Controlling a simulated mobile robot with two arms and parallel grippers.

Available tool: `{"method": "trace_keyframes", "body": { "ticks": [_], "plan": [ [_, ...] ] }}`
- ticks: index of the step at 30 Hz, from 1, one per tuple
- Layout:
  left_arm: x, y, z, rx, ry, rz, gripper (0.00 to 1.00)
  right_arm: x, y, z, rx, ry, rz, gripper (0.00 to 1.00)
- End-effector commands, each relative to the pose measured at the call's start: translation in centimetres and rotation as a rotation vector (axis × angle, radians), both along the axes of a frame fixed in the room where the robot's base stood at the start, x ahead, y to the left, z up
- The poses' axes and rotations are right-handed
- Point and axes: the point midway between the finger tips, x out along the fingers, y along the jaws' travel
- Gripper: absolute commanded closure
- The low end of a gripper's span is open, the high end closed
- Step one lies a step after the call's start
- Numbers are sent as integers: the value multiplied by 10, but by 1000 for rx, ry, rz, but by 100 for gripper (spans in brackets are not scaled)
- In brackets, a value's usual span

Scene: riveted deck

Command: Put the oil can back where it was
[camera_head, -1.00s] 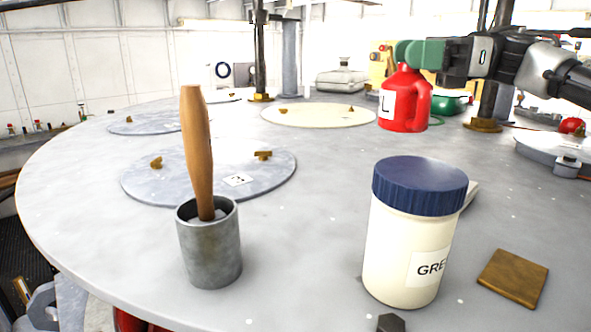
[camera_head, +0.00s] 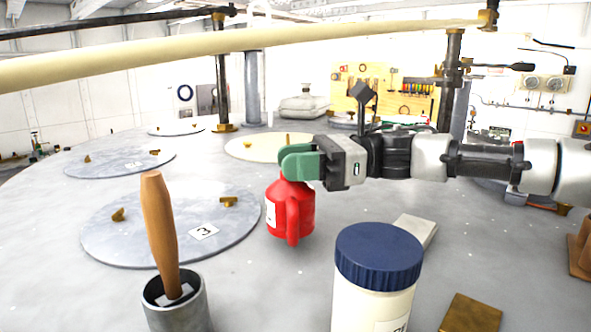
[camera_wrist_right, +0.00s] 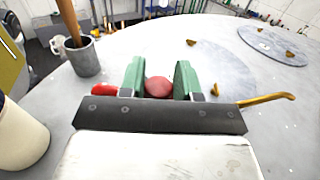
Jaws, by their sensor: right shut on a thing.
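The red oil can (camera_head: 291,212) has a white label and a side handle. My right gripper (camera_head: 300,165) has green fingers closed on the top of the can and holds it upright over the grey round table, just right of the disc marked 3. I cannot tell whether its base touches the surface. In the right wrist view the can's red top (camera_wrist_right: 159,87) sits between the two green fingers (camera_wrist_right: 160,78), with a brass spout (camera_wrist_right: 268,99) sticking out to the right. My left gripper is not in view.
A steel cup (camera_head: 180,312) with a wooden handle stands at front left, and a blue-lidded jar (camera_head: 378,258) at front right. The disc marked 3 (camera_head: 130,240) and a cream disc (camera_head: 262,146) lie on the table. A grey block (camera_head: 416,230) and brass plate (camera_head: 470,315) lie right.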

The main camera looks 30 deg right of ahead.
Motion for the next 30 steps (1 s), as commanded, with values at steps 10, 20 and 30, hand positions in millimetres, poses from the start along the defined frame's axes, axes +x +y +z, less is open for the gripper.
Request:
{"method": "trace_keyframes", "body": {
  "ticks": [10, 20, 30],
  "plan": [
    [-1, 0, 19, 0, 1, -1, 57, 0, -1, -27, 2, -1, -1, 96],
    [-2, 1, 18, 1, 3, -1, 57, 0, -1, -28, 1, 0, -1, 48],
    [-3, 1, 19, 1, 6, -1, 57, 0, -1, -27, 1, 1, -1, 42]
  ]
}}
